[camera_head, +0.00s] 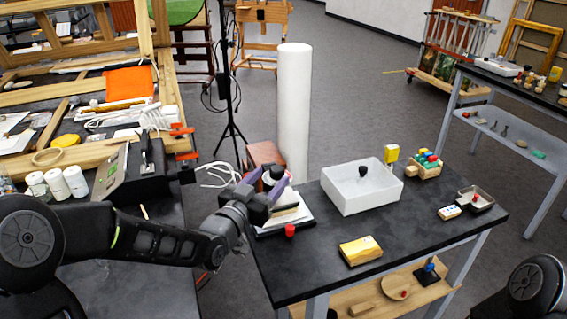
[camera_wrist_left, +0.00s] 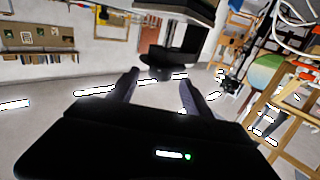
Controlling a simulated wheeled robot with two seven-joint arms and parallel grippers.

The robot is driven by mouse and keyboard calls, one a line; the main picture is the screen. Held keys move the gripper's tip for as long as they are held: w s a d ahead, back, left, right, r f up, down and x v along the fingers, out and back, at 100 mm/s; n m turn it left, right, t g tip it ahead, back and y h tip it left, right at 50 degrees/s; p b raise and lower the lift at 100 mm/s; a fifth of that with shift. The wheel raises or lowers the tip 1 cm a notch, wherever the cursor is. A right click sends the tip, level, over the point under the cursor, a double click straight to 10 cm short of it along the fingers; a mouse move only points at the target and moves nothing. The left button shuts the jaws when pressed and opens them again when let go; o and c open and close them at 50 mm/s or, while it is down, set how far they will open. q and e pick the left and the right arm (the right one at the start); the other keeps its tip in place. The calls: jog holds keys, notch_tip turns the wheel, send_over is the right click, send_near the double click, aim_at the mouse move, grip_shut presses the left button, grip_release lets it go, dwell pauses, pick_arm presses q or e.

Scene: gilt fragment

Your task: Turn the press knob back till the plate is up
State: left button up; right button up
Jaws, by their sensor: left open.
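The press stands at the near left of the black table, with a pale base (camera_head: 303,217) and its upper part largely hidden by my left gripper. Its dark knob (camera_head: 268,177) shows between the purple fingers of my left gripper (camera_head: 265,183). In the left wrist view my left gripper (camera_wrist_left: 158,90) is open, its fingers apart, and a dark round knob (camera_wrist_left: 157,73) sits between and just beyond the tips. I cannot tell whether a finger touches it. The plate's height is hard to tell behind the gripper. My right gripper is not in view.
A red cap (camera_head: 290,230) stands in front of the press. A white open box (camera_head: 368,203) is to its right, and a yellow block (camera_head: 360,250) lies near the front edge. A tall white cylinder (camera_head: 294,110) rises behind the press.

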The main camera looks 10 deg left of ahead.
aim_at(281, 167)
pick_arm(q)
jog(key=p+x, duration=0.1)
jog(key=x, duration=0.6)
jog(key=shift+w+d+p, duration=0.15)
jog(key=shift+w+p, duration=0.2)
jog(key=shift+c, duration=0.6)
grip_shut()
